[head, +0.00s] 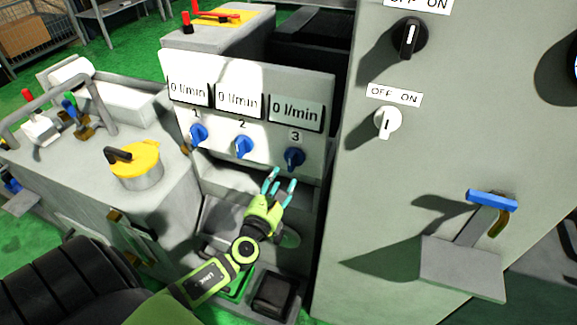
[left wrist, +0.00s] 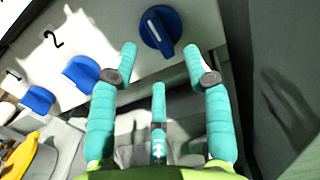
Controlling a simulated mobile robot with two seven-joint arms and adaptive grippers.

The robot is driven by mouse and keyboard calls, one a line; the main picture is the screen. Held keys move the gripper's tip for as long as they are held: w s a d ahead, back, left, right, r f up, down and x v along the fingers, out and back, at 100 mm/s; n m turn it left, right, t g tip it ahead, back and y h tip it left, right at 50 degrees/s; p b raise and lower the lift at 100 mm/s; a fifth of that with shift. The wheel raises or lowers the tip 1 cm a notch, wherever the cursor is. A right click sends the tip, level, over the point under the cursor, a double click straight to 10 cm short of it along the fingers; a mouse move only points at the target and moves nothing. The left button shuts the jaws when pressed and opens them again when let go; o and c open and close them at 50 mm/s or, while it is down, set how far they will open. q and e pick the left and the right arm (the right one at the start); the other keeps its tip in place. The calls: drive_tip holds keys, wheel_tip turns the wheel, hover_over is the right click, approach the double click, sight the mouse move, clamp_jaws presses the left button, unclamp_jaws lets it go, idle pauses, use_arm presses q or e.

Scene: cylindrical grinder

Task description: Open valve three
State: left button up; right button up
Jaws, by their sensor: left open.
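Valve three is a blue knob (head: 294,158) under the label 3 and a display reading 0 l/min on the white panel (head: 255,180). It also shows in the left wrist view (left wrist: 160,30), with a pale pointer line on its face. My left gripper (head: 280,181) is open and empty just below the knob, its cyan fingers pointing up at it. In the left wrist view the knob lies beyond the fingertips (left wrist: 160,52), between the two outer fingers, with no clear contact. My right gripper is not in view.
Valve two (head: 244,147) and valve one (head: 198,134) are similar blue knobs to the left, also under 0 l/min displays. A grey cabinet (head: 440,160) with OFF/ON switches rises close on the right. A yellow-topped cylinder (head: 136,165) stands on the left machine.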

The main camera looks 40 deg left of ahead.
sight(288, 166)
use_arm(q)
drive_tip(key=x, duration=0.6)
drive_tip(key=shift+w+a+f, duration=0.1)
drive_tip(key=shift+a, duration=0.1)
clamp_jaws()
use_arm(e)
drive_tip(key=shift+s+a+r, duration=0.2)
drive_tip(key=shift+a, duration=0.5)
